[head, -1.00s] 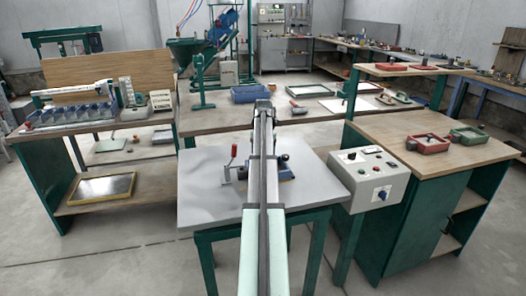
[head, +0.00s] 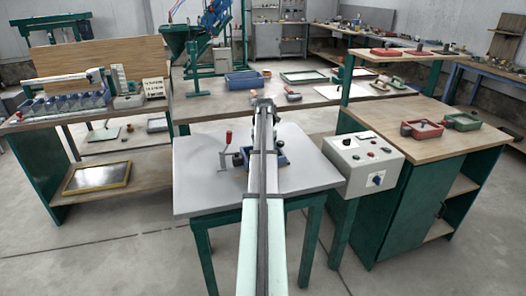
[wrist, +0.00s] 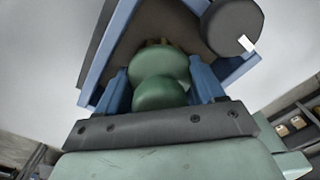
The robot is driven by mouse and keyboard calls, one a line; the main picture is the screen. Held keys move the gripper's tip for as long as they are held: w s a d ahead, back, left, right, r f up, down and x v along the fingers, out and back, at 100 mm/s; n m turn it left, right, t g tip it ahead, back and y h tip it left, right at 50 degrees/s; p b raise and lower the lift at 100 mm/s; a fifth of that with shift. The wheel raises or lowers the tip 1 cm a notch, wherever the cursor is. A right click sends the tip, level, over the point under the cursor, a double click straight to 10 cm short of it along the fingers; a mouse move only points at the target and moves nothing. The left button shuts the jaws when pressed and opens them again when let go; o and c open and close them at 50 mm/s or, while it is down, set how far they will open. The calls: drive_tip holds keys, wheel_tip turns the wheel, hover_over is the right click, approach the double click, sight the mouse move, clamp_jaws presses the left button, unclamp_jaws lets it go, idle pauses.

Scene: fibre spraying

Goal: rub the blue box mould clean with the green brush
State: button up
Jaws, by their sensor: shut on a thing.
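The blue box mould (head: 281,157) sits on the grey table in the head view, partly hidden behind my arm. In the wrist view its blue wall (wrist: 97,88) frames a brown inside, and it fills the upper middle. My gripper (wrist: 160,72) is shut on the green brush (wrist: 160,96), a rounded green body between the two blue fingers. The brush's far end, with small brownish tips, is over the mould's inside; I cannot tell whether it touches. In the head view my arm hides the gripper and brush.
A red-handled clamp (head: 228,143) stands left of the mould on the grey table (head: 200,185). A dark round knob (wrist: 232,27) is close by the mould in the wrist view. A control box (head: 362,163) stands at the table's right. The table's left and front are clear.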

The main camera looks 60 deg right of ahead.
drive_tip(key=shift+w+a, duration=0.85)
drive_tip(key=shift+a, duration=0.1)
drive_tip(key=shift+r, duration=4)
